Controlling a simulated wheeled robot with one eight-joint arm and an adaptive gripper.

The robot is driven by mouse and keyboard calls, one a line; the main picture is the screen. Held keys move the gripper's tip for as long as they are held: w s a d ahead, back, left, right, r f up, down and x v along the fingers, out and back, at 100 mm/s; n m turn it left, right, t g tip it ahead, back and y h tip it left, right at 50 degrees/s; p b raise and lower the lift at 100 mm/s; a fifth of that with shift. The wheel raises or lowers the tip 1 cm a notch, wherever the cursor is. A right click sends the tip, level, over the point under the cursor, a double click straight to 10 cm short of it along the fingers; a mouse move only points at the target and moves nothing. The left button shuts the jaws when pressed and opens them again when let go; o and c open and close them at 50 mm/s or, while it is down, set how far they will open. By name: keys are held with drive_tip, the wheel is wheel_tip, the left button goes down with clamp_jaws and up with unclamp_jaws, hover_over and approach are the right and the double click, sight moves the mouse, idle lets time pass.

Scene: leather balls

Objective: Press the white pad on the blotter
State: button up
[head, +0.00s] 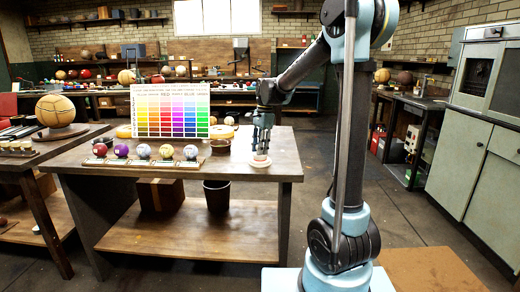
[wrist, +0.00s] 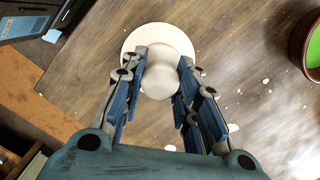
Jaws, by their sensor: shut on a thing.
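A white rounded pad (wrist: 168,78) sits between the fingers of my gripper (wrist: 165,68) in the wrist view. A wider pale round disc (wrist: 135,38) shows around and beyond it. My gripper (head: 262,150) points straight down at the right part of the wooden table (head: 285,165), and the pale disc (head: 260,163) is right below the fingertips in the head view. My gripper is shut on the white pad. I cannot tell whether the pad touches the disc, and no separate blotter can be made out.
A row of coloured balls (head: 143,151) stands in front of a colour chart (head: 170,110) to the left. A small brown bowl (head: 220,145) stands left of my gripper; a bowl with green inside (wrist: 313,45) shows in the wrist view. The table's right end is clear.

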drive_tip(key=shift+r, duration=0.1)
drive_tip(key=shift+r, duration=2.4)
